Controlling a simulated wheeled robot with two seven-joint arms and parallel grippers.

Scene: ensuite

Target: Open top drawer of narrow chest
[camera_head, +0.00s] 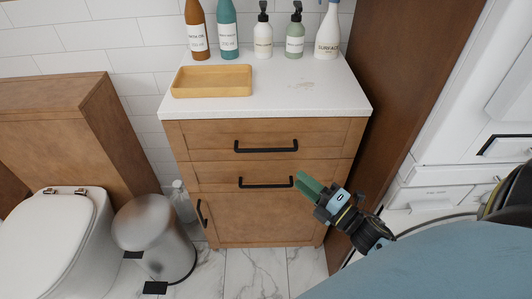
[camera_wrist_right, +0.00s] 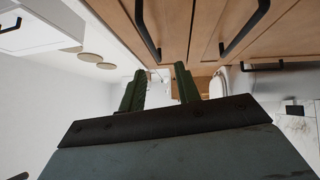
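The narrow chest (camera_head: 260,217) is brown wood with a white top, two drawers and a door below. Its top drawer (camera_head: 210,137) is closed and has a black bar handle (camera_head: 266,147). The second drawer, also closed, has a similar handle (camera_head: 266,184). My right gripper (camera_head: 306,184), with green fingers, is in front of the second drawer, by the right end of its handle. In the right wrist view the fingers (camera_wrist_right: 160,85) are apart with nothing between them, and the drawer fronts are above them. My left gripper is not in view.
Several bottles (camera_head: 263,37) and a wooden tray (camera_head: 212,81) stand on the chest top. A metal bin (camera_head: 155,237) and a toilet (camera_head: 55,230) are at the left. A tall brown panel (camera_head: 405,80) borders the chest at right, with white cabinets (camera_head: 470,130) beyond.

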